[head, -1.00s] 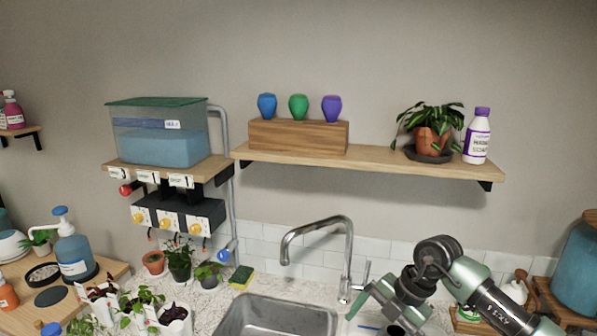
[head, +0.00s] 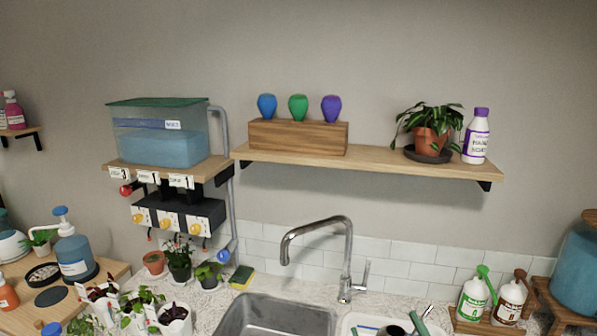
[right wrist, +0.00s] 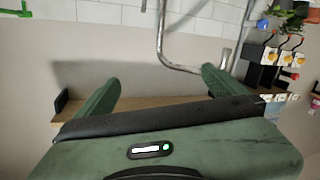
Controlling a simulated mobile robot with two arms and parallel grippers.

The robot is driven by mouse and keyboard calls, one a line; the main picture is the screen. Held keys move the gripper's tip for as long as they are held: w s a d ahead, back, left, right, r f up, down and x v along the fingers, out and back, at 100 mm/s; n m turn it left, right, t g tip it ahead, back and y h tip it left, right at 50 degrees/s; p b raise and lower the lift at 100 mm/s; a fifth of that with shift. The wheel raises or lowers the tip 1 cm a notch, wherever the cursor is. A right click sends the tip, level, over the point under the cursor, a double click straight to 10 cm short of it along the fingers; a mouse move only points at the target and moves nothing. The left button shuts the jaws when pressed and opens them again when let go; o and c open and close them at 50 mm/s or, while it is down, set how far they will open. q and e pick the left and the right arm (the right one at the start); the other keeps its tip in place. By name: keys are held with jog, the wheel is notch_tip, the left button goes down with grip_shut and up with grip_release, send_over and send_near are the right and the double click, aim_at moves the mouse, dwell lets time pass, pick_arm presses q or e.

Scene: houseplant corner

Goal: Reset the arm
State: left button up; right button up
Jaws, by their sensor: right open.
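My right gripper (right wrist: 160,82) shows in the right wrist view with its two green fingers wide apart and nothing between them. That view is upside down, and beyond the fingers lie a wooden shelf edge, the tiled wall and the curved tap. In the head view the right arm no longer stands in front of the counter; a green piece shows at the bottom edge by the white tray (head: 352,322), and I cannot tell whether it is a tool or part of my gripper. My left gripper is in neither view.
The tap (head: 347,258) rises behind the sink (head: 275,315). A green-topped spray bottle (head: 476,299) and a brown-topped one (head: 509,302) stand at right. The wall shelf (head: 375,160) holds a wooden block (head: 298,137), a potted plant (head: 432,142) and a white bottle (head: 477,138).

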jog(key=s+d+f+m+g+h, duration=0.1)
jog(key=s+d+f+g, duration=0.1)
jog(key=s+f+g, duration=0.35)
jog(key=s+d+f+m+g+h, duration=0.1)
jog(key=s+d+f+g, duration=0.1)
jog(key=s+f, duration=0.55)
jog(key=s+f+g+y, duration=0.1)
jog(key=s+f+g, duration=0.2)
jog(key=s, duration=0.4)
jog(key=s+f+g+y, duration=0.1)
jog(key=s+f+g, duration=0.2)
jog(key=s, duration=0.3)
notch_tip(320, 180, down, 32)
jog(key=s+g+b, duration=0.2)
jog(key=s+b, duration=0.1)
jog(key=b, duration=0.3)
jog(key=s+d+f+b, duration=0.2)
jog(key=s+f+b, duration=0.2)
jog(key=s+f, duration=1.2)
notch_tip(320, 180, down, 5)
jog(key=shift+s+r+n+g+h, duration=0.1)
jog(key=shift+s+n+g+h, duration=0.2)
jog(key=shift+s+n+g, duration=0.1)
jog(key=shift+d, duration=0.1)
